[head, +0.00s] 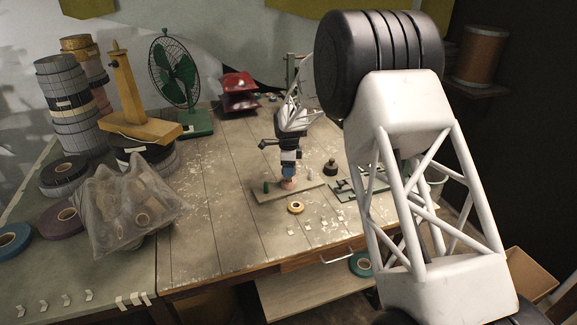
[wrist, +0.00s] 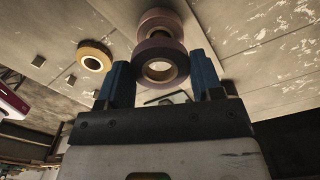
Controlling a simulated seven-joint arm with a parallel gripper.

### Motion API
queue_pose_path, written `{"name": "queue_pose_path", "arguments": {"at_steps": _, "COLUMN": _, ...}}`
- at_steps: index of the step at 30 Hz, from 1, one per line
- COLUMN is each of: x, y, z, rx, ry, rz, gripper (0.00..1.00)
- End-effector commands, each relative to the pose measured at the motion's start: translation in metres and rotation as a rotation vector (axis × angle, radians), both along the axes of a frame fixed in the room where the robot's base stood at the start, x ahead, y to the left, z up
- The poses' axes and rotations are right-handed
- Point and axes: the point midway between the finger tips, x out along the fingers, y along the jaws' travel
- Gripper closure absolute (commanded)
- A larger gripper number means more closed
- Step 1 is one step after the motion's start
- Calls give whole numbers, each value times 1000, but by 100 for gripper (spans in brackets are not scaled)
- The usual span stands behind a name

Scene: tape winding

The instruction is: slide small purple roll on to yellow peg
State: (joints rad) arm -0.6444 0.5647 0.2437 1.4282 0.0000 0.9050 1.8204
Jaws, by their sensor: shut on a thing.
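My gripper (head: 288,174) is low over a wooden board (head: 262,195) on the table. In the wrist view, my gripper (wrist: 160,64) has its blue fingers on either side of a small dull purple roll (wrist: 162,47) and is shut on it. A second, pinkish roll (wrist: 158,17) shows just beyond it; I cannot tell whether they touch. In the head view a pinkish roll (head: 289,184) shows just under the fingers. A green peg (head: 266,187) and a pale peg (head: 310,171) stand on the board. I cannot make out a yellow peg.
A yellow roll (head: 295,208) lies flat in front of the board; it also shows in the wrist view (wrist: 94,55). A dark knobbed object (head: 330,168) and a green frame (head: 358,186) are to the right.

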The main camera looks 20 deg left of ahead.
Motion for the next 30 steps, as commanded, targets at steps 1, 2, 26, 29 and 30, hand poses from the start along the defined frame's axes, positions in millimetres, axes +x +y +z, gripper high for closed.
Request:
{"name": "queue_pose_path", "arguments": {"at_steps": 1, "x": 0, "y": 0, "z": 0, "rx": 0, "ry": 0, "rz": 0, "gripper": 66}}
{"name": "queue_pose_path", "arguments": {"at_steps": 2, "x": 0, "y": 0, "z": 0, "rx": 0, "ry": 0, "rz": 0, "gripper": 66}}
{"name": "queue_pose_path", "arguments": {"at_steps": 26, "x": 0, "y": 0, "z": -2, "rx": 0, "ry": 0, "rz": 0, "gripper": 66}}
{"name": "queue_pose_path", "arguments": {"at_steps": 29, "x": 0, "y": 0, "z": -7, "rx": 0, "ry": 1, "rz": 0, "gripper": 66}}
{"name": "queue_pose_path", "arguments": {"at_steps": 30, "x": 0, "y": 0, "z": -10, "rx": -1, "ry": 2, "rz": 0, "gripper": 66}}
